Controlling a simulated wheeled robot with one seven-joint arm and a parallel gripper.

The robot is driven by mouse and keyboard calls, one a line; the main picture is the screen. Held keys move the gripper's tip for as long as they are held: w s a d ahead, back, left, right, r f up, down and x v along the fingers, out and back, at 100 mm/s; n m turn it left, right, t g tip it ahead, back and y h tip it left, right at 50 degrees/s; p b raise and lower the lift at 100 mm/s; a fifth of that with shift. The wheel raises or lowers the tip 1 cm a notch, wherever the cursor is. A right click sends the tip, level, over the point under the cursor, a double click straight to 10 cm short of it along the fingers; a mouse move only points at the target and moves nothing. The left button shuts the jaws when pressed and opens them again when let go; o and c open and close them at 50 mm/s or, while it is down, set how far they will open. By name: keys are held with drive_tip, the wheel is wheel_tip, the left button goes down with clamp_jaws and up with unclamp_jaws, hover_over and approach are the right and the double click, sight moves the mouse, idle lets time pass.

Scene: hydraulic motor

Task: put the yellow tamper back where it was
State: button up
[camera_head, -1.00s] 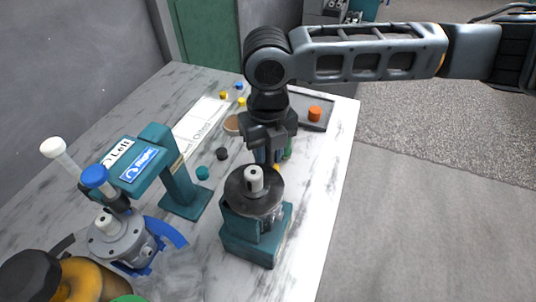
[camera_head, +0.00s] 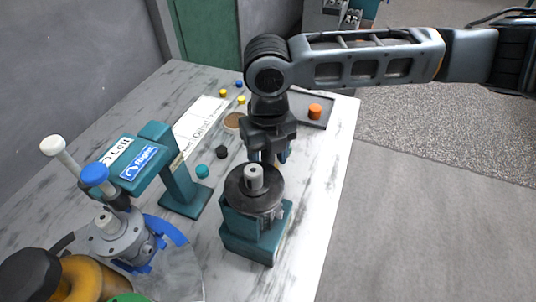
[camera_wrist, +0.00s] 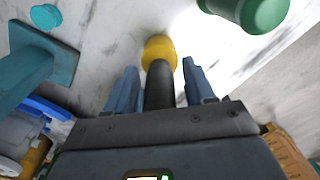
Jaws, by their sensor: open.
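The yellow tamper (camera_wrist: 159,50) shows in the wrist view with a yellow end and a dark shaft. The dark shaft lies between the two blue fingers of my gripper (camera_wrist: 160,82). The fingers are apart, with a gap on either side of the shaft. In the head view my gripper (camera_head: 268,157) is low over the table, just behind the teal motor stand. The tamper is hidden there behind the gripper and stand.
The teal stand with a dark disc (camera_head: 254,188) is close in front of my gripper. A green cylinder (camera_wrist: 250,12) is near the fingers. The signed teal post (camera_head: 180,185) stands left. A tray (camera_head: 300,99) with an orange piece (camera_head: 314,112) lies behind.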

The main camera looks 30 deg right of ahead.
wheel_tip(320, 180, up, 12)
drive_tip(key=shift+r+b, duration=0.15)
drive_tip(key=shift+b, duration=0.15)
